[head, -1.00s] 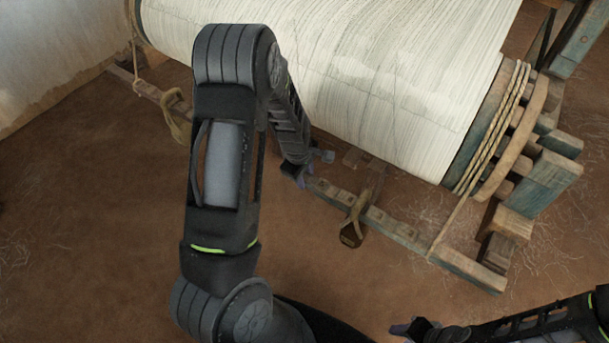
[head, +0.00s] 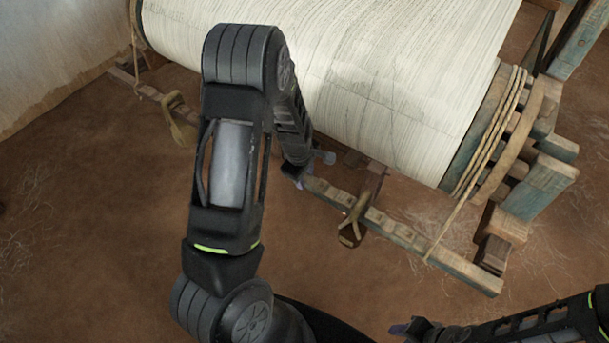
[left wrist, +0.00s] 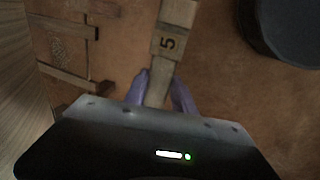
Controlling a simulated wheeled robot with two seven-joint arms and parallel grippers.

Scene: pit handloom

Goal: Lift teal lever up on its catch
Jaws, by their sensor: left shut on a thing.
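A long wooden bar with worn teal paint toward its right end (head: 465,272) runs slantwise below the cloth roll in the head view. I take it for the teal lever, but cannot be sure. My left gripper (head: 297,180) is at the bar's middle stretch, partly hidden by my arm. In the left wrist view, the purple fingers of my left gripper (left wrist: 159,95) close on both sides of a pale wooden bar (left wrist: 178,14) with a block marked 5 (left wrist: 168,43). I cannot make out a catch. My right gripper (head: 406,328) is low in the head view, away from the bar.
The large roll of white cloth (head: 400,80) lies behind the bar. Ropes (head: 448,228) run from the roll's right end to the bar. A looped strap (head: 352,232) hangs at the bar. Teal-painted timbers (head: 540,188) stand at right. The earth floor in front is clear.

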